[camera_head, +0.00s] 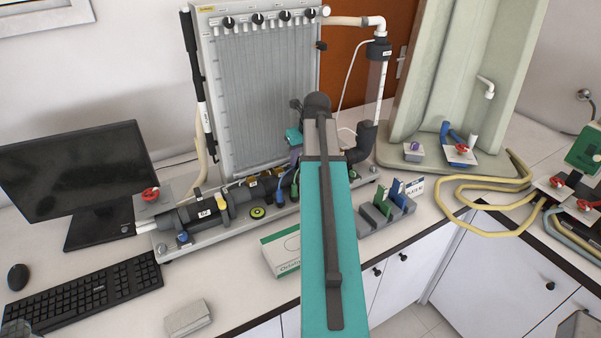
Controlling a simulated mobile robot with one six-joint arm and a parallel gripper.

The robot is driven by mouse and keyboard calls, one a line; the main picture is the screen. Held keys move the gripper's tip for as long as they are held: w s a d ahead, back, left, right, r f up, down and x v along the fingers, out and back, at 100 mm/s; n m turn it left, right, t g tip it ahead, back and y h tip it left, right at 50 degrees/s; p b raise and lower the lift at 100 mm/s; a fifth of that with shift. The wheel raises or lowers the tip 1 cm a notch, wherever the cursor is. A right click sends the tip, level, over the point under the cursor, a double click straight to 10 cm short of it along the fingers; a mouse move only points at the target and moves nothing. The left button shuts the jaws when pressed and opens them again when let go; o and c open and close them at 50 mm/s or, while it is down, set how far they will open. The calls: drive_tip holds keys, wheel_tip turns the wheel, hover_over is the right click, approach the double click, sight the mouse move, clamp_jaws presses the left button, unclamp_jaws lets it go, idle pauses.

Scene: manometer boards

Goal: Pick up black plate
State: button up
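I cannot make out a black plate for certain. A grey slotted holder (374,216) on the bench, right of my arm, carries a green plate (383,209) and a blue plate (396,194). A white and green box (283,252), partly lettered "Orifi...", lies left of my arm. My teal and grey arm reaches from the bottom centre towards the pipe rig and covers part of the bench and rig. My gripper's fingers are hidden behind the arm, so I cannot see whether they hold anything.
A manometer board (262,100) stands behind a dark pipe assembly (225,208) with valves. A monitor (75,178) and keyboard (85,300) are at left. A pale tank (445,85) and yellow hoses (460,205) are at right. Little bench is bare near the front edge.

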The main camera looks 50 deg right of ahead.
clamp_jaws()
drive_tip(key=shift+r, duration=0.15)
drive_tip(key=shift+r+b, duration=1.5)
drive_tip(key=shift+r, duration=3.4)
